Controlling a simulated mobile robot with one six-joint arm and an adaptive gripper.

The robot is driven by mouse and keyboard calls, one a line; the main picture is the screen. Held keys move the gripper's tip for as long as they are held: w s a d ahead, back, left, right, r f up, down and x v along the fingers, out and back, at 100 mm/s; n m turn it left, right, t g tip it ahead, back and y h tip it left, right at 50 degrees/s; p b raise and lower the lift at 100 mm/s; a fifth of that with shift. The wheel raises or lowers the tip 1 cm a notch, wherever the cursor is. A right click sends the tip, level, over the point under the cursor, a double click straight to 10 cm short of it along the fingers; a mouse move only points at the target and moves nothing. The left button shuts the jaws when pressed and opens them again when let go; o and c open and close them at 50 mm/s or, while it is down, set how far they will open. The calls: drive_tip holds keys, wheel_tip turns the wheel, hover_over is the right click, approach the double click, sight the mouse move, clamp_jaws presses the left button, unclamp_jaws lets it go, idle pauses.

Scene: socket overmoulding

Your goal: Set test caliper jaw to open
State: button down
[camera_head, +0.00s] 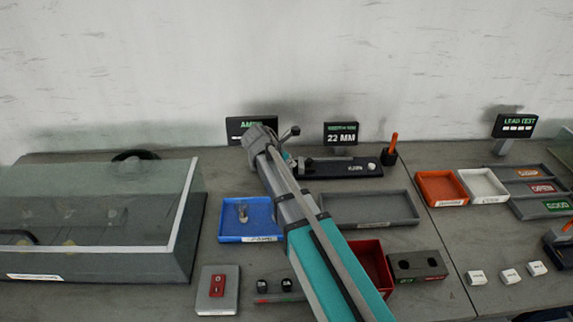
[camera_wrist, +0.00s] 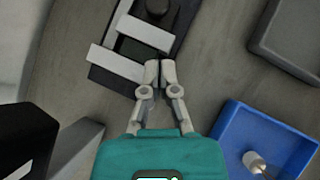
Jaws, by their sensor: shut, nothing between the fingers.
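The test caliper (camera_head: 345,169) is a dark flat fixture at the back of the bench, with a small label on its front. In the wrist view the caliper (camera_wrist: 118,80) shows at the top, with two light grey jaw bars and a dark round knob (camera_wrist: 156,8). A dark gap lies between the bars. My gripper (camera_wrist: 161,72) is shut and empty, its fingertips beside the ends of the bars. I cannot tell whether they touch. In the head view my arm hides the caliper's left end.
A display (camera_head: 341,134) reading 22 MM stands behind the caliper. A grey tray (camera_head: 372,222) and a blue tray (camera_head: 225,238) lie in front. A black holder with an orange handle (camera_head: 392,148) stands to its right. A glass-sided case (camera_head: 95,262) fills the left side.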

sight(308, 165)
drive_tip(key=shift+w+d+f, duration=0.15)
drive_tip(key=shift+w+d, duration=0.15)
drive_tip(key=shift+d, duration=0.3)
drive_tip(key=shift+w+d+f, duration=0.2)
drive_tip(key=shift+w+d, duration=0.15)
drive_tip(key=shift+d, duration=0.3)
drive_tip(key=shift+w+d+f, duration=0.15)
drive_tip(key=shift+w+d, duration=0.15)
drive_tip(key=shift+d, duration=0.3)
drive_tip(key=d, duration=0.6)
drive_tip(key=shift+d, duration=0.3)
drive_tip(key=shift+s+a+r, duration=0.15)
drive_tip(key=shift+s+a, duration=0.15)
drive_tip(key=shift+a, duration=0.15)
drive_tip(key=a, duration=0.1)
drive_tip(key=s+a+r+p, duration=0.1)
drive_tip(key=a, duration=0.1)
drive_tip(key=shift+s+a+r+p, duration=0.15)
drive_tip(key=shift+s+r+p, duration=0.15)
drive_tip(key=shift+s+r, duration=0.1)
drive_tip(key=p+v, duration=0.6)
drive_tip(key=v, duration=0.2)
drive_tip(key=shift+a, duration=0.25)
